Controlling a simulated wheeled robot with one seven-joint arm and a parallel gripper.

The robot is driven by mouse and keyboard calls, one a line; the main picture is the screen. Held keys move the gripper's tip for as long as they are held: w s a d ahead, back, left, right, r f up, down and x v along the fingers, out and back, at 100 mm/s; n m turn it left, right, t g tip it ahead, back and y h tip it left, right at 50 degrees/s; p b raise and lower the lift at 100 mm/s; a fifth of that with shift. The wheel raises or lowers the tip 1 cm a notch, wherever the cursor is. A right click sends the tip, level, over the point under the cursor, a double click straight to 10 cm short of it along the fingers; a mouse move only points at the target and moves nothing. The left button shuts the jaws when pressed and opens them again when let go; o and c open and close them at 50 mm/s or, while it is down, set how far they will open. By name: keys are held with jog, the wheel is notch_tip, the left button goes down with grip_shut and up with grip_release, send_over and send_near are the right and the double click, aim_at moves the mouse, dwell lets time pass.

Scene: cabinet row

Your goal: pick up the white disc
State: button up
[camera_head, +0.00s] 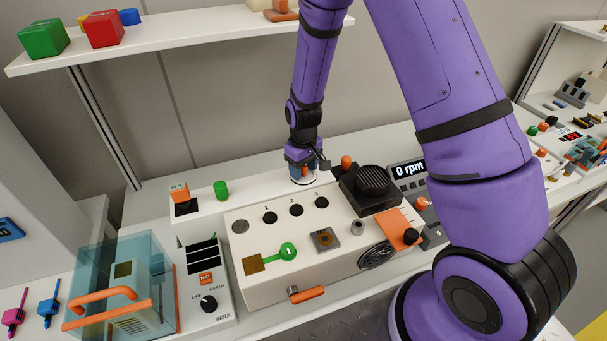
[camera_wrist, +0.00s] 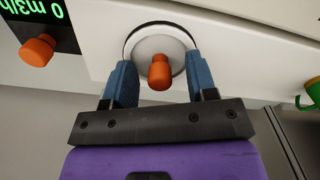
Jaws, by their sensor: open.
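The white disc (camera_wrist: 143,52) faces the wrist camera, with a dark curved edge along its top and an orange knob (camera_wrist: 160,72) standing out from its middle. My gripper (camera_wrist: 160,64) is open, with one blue finger on each side of the disc and knob. A small gap seems to show between the fingers and the knob; I cannot tell whether they touch the disc's rim. In the head view my gripper (camera_head: 303,181) points down at the back of the bench, behind the cream panel box, and mostly hides the disc.
The cream box (camera_head: 262,222) with numbered holes and a green key stands just in front. A black round-topped unit (camera_head: 371,185) and an rpm display (camera_head: 409,171) are close on the right. A green cylinder (camera_head: 221,190) stands left. A shelf (camera_head: 180,42) with blocks hangs above.

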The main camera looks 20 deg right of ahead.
grip_shut()
jog(key=shift+r, duration=0.1)
